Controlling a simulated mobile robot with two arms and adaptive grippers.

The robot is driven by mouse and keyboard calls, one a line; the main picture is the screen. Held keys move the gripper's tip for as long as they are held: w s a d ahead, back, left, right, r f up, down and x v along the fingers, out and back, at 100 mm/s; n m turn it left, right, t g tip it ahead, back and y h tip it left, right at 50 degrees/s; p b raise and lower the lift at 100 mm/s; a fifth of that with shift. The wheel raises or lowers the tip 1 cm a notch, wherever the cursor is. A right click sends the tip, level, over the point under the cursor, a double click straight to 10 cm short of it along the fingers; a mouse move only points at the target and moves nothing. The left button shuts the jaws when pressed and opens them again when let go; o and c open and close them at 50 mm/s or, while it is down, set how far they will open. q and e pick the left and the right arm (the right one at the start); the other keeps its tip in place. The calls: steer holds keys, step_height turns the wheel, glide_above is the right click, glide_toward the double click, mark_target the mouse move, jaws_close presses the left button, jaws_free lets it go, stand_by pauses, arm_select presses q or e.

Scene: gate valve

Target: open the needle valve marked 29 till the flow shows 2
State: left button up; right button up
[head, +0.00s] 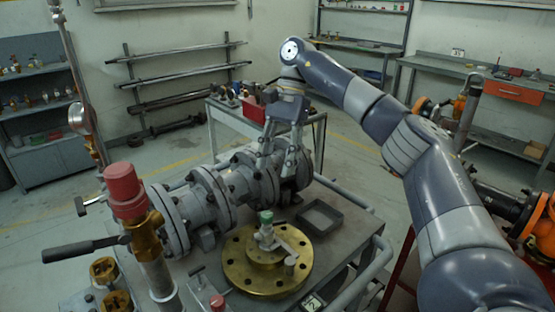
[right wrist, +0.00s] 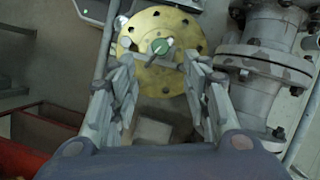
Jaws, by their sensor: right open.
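A small valve with a green top (head: 265,217) stands on a round brass flange (head: 237,278) on the bench. Its green top also shows in the right wrist view (right wrist: 161,46), beyond my fingertips and roughly between them. No 29 can be read on it. My right gripper (head: 277,166) is open and empty, pointing down above and behind the brass flange, near the grey pipe. Its two spread fingers show in the right wrist view (right wrist: 160,62), apart from the valve. No flow reading is legible. My left gripper is out of view.
A grey flanged pipe (head: 212,196) runs behind the brass flange. A red-capped brass valve (head: 125,190) with a black lever stands at left. A shallow dark tray (head: 320,218) lies right of the flange. A partly readable tag (head: 312,302) sits at the front edge.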

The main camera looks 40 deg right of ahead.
steer(key=shift+o, duration=0.2)
steer(key=m+t+h+p, duration=0.2)
steer(key=m+h+p, duration=0.2)
steer(key=m+p, duration=1)
glide_toward(266, 214)
step_height(266, 214, down, 9)
steer(key=m, duration=0.2)
steer(key=m+b, duration=0.1)
steer(key=m, duration=0.1)
steer(key=shift+a+r, duration=0.1)
steer(key=shift+r, duration=0.1)
steer(key=shift+c, duration=0.3)
